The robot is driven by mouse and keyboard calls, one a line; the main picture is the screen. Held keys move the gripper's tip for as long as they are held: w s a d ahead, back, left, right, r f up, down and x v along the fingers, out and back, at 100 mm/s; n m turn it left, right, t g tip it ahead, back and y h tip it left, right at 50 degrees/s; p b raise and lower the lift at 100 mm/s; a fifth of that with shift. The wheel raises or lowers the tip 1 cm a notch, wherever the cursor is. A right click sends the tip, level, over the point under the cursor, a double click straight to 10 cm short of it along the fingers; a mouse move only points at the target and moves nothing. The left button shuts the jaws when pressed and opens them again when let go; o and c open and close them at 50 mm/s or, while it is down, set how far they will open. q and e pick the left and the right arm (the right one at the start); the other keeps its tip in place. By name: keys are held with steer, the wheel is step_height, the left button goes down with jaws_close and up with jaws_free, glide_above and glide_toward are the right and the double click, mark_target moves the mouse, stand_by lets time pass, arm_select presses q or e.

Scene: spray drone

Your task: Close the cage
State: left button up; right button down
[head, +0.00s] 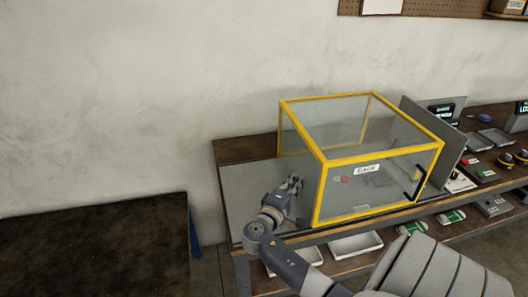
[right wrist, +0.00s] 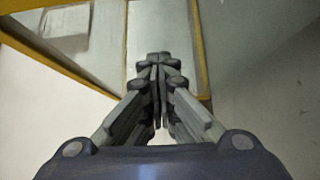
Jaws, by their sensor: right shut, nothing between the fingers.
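The cage (head: 382,160) is a clear box with a yellow frame on a workbench in the head view. Its front panel bears a "CAGE" label (head: 367,169) and a black handle (head: 419,184) near its right end. Small red items show through the panel. My right gripper (head: 295,182) is shut and empty, just left of the cage's front left upright. In the right wrist view the shut fingers (right wrist: 158,68) point toward a yellow frame edge (right wrist: 200,50); I cannot tell whether they touch it. My left gripper is not in view.
The workbench (head: 240,190) is bare left of the cage. A grey upright panel (head: 432,138) stands at the cage's right, with trays and tools beyond. A lower shelf holds white trays (head: 355,245). A dark table (head: 90,245) stands at the left.

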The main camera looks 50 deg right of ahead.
arm_select(q)
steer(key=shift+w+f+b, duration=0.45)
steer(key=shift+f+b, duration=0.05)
steer(key=shift+b, duration=0.05)
arm_select(e)
steer(key=s+d, duration=0.8)
steer(key=d, duration=0.5)
steer(key=shift+s+d, duration=0.2)
steer(key=shift+d, duration=0.15)
steer(key=shift+w+f, duration=0.1)
